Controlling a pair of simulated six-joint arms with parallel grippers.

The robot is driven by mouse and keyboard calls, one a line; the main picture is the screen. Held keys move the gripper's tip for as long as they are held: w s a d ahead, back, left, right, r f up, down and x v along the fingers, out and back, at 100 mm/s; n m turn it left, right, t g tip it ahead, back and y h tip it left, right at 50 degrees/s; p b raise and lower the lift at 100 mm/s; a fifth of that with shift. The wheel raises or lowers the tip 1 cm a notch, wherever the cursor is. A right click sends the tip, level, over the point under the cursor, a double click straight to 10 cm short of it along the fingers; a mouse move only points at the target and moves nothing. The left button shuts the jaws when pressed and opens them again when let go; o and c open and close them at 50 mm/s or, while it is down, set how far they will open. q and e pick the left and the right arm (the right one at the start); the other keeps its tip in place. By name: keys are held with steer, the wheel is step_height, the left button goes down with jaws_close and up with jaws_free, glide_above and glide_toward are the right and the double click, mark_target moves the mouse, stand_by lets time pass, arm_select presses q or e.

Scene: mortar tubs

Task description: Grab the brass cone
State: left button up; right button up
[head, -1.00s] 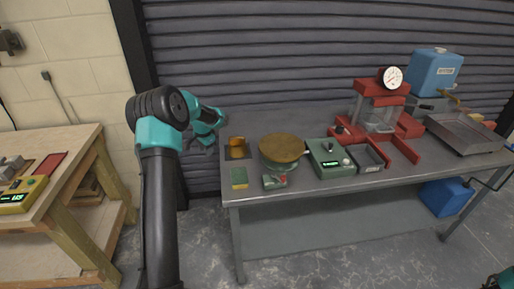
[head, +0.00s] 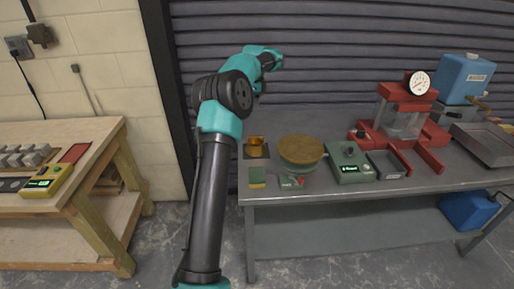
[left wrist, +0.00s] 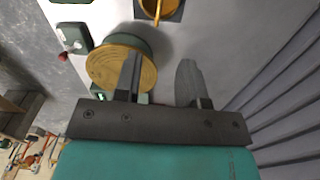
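The brass cone (head: 256,147) stands on a small dark plate (head: 251,157) at the left end of the metal table in the head view. In the left wrist view the cone (left wrist: 160,8) is at the top edge, partly cut off. My left gripper (head: 276,60) is raised above and behind the cone in the head view, apart from it; its fingers are hard to make out there. In the left wrist view the left gripper (left wrist: 161,60) has its two fingers apart with nothing between them. My right gripper is not in view.
A round brass-topped flow table (head: 301,149) stands just right of the cone. A green control box (head: 349,163) and a red press (head: 402,115) stand farther right. A ribbed shutter closes the back.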

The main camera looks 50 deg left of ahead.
arm_select(q)
glide_above(256, 143)
steer(key=f, duration=0.8)
steer(key=a+f, duration=0.1)
steer(key=f, duration=0.3)
steer(key=shift+w, duration=0.1)
steer(key=shift+w+d+f, duration=0.1)
steer(key=shift+f, duration=1.25)
steer(key=shift+w+d+f, duration=0.1)
steer(key=shift+f, duration=1.2)
jaws_close()
